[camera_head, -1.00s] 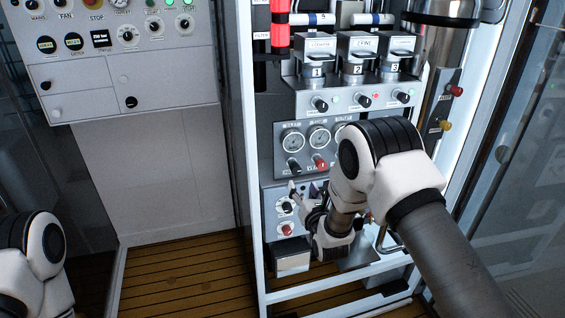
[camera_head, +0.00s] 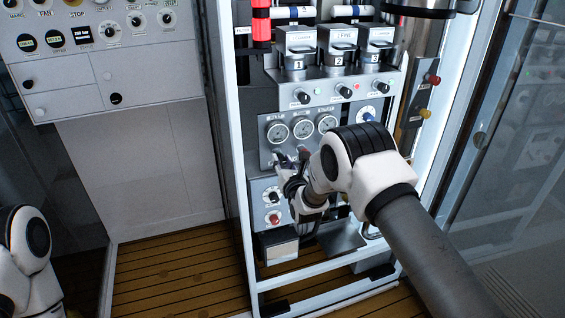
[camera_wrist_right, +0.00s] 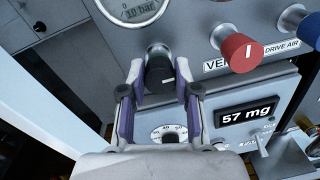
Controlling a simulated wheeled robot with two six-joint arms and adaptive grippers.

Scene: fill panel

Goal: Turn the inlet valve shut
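A gap shows at the right finger; contact at the left one is unclear. In the head view my right gripper (camera_head: 291,162) is at the panel just below the gauges, partly hiding the knobs there. My left gripper is outside the view; only part of that arm shows at lower left.
A red knob (camera_wrist_right: 238,52) with a partly hidden label beginning "VE" is right of the black knob. A blue knob (camera_wrist_right: 290,20) labelled "DRIVE AIR" is farther right. Below are a dial (camera_wrist_right: 170,135) and a display (camera_wrist_right: 248,110) reading "57 mg". Several gauges and three numbered units stand above.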

